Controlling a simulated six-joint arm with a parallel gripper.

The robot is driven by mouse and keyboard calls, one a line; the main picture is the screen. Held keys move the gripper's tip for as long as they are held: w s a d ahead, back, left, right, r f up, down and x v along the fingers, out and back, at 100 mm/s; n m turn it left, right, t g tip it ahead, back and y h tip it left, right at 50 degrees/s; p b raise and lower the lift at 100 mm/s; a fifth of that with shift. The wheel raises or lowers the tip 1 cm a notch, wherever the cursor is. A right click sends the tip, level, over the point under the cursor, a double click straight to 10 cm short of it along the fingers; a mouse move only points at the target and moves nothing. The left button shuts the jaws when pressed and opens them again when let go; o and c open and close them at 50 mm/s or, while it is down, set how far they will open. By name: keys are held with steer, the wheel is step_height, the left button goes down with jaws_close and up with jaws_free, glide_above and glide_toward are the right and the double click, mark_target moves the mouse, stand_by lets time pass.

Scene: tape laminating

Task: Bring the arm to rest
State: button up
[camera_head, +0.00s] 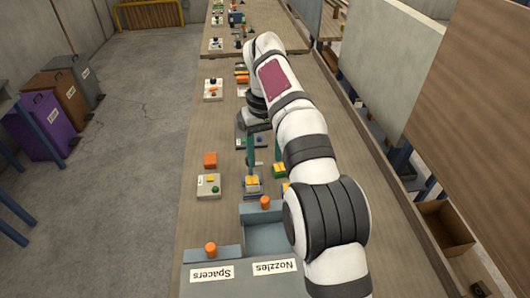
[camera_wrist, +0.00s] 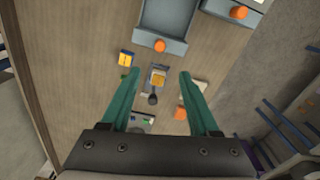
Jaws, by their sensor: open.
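My gripper (camera_head: 264,166) hangs over the wooden table (camera_head: 192,240), and my arm hides part of it in the head view. In the wrist view its two green fingers (camera_wrist: 160,75) are spread wide with nothing held between them. Between and beyond the fingertips, a small grey fixture with a yellow-orange top (camera_wrist: 158,78) sits on the table, apart from the fingers. The same fixture (camera_head: 252,186) shows below the gripper in the head view.
The grey Nozzles drawer (camera_head: 262,218) stands pulled out; the Spacers drawer (camera_head: 195,255) beside it looks shut. Both have orange knobs. An orange block (camera_head: 210,160) and a pale plate (camera_head: 208,190) with small parts lie to the left. More parts line the table farther back.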

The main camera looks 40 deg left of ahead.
steer(key=shift+r, duration=0.1)
stand_by(0.3)
steer(key=w+d+r+m, duration=0.1)
steer(key=d+r+m, duration=0.35)
steer(key=d, duration=0.95)
steer(key=s+d+m+y, duration=0.1)
steer(key=s+d+m, duration=0.25)
steer(key=d, duration=0.35)
steer(key=s+d+m, duration=0.2)
steer(key=s+d, duration=0.2)
steer(key=d, duration=0.4)
steer(key=s+d+f+m, duration=0.3)
steer(key=s, duration=0.4)
steer(key=s+d+f+m, duration=0.3)
steer(key=s+d+f, duration=0.1)
steer(key=s, duration=0.4)
steer(key=shift+d+m+y, duration=0.2)
steer(key=shift+m+y, duration=0.2)
